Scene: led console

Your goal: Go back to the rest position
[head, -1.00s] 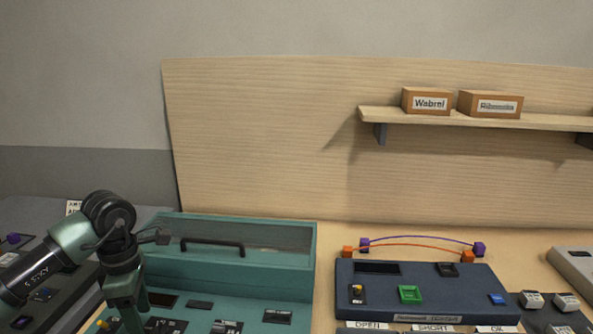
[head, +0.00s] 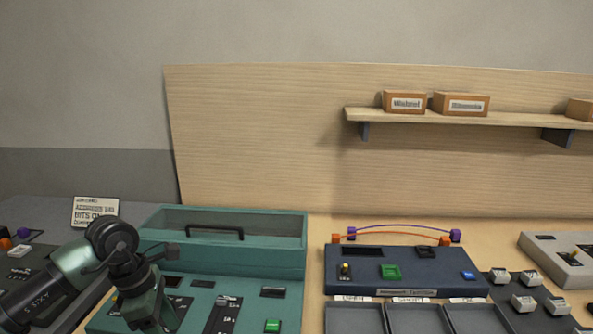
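My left arm comes in from the lower left, and its gripper (head: 150,312) hangs low in front of the left part of the teal console (head: 275,262). Its fingers are blurred near the bottom edge, so I cannot tell if they are open or shut. The teal console has a raised lid with a dark handle (head: 215,230) and a green button (head: 272,326). My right gripper is not in the view.
A dark blue tester box (head: 405,280) with a green square stands right of the teal console, with grey trays (head: 355,318) before it. Grey blocks (head: 525,304) and a light grey box (head: 565,262) lie further right. A sign (head: 95,212) stands at left. A shelf (head: 470,120) holds boxes.

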